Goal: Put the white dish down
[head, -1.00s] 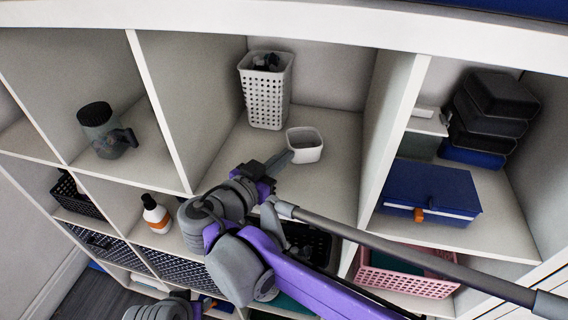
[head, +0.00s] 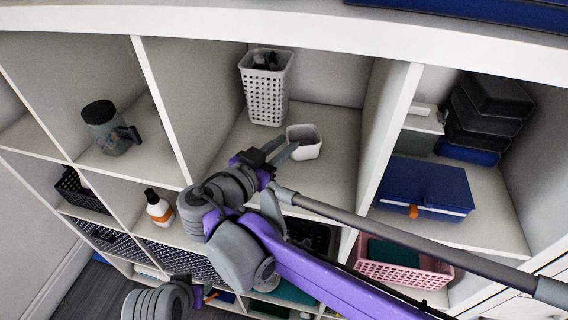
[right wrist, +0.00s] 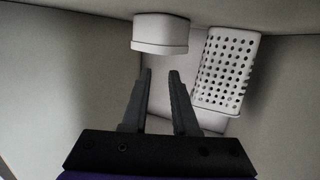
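The white dish (head: 304,142) is a small open cup standing upright on the floor of the upper middle shelf compartment (head: 330,185). My right gripper (head: 284,146) is just left of it in the head view. In the right wrist view its two dark fingers (right wrist: 160,73) are spread with nothing between them, and the dish (right wrist: 160,35) lies beyond the tips, apart from them. Of my left arm, grey and purple parts show at the bottom left of the head view; its fingers cannot be made out.
A white perforated basket (head: 265,92) with dark items stands behind the dish; it also shows in the right wrist view (right wrist: 226,68). A divider (head: 388,140) bounds the compartment on the right. Beyond it is a blue box (head: 425,188).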

